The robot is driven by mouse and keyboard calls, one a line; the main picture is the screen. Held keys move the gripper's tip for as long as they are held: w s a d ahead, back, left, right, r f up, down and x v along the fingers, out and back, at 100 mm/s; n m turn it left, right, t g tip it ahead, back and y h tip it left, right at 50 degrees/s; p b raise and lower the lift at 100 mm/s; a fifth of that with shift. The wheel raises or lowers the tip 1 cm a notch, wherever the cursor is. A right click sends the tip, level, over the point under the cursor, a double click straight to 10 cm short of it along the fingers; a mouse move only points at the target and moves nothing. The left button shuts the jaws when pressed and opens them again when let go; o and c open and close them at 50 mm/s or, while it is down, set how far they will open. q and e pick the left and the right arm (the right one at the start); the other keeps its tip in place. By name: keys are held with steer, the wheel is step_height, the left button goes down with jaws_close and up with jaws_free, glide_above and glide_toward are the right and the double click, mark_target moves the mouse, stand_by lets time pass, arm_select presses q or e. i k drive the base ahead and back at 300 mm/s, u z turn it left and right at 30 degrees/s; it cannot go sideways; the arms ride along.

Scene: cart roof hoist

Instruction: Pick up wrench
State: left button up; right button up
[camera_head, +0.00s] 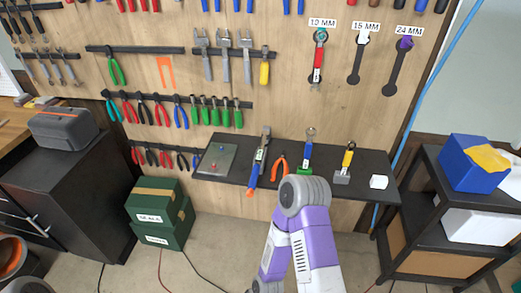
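Two upright wrenches stand on the dark shelf: a blue-handled wrench (308,150) in a green base and a yellow-handled wrench (347,160) in a grey base. A red-and-white wrench (318,62) hangs on the wall under the left size label. The middle outline (356,62) and the right outline (397,68) on the wall are black and hold no wrench. I cannot tell which wrench the task means. A purple-and-white arm of mine rises at bottom centre, bent at a grey joint. Neither gripper shows.
The shelf (232,183) also holds a grey-green plate, a long orange-and-blue tool, orange pliers (279,170) and a small white block (379,181). Green boxes (158,212) stand at left. A black cart (440,240) with a blue bin (470,165) stands at right.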

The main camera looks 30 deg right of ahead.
mark_target(308, 144)
steer(key=u, duration=0.55)
steer(key=i, duration=1.15)
steer(key=z, duration=0.9)
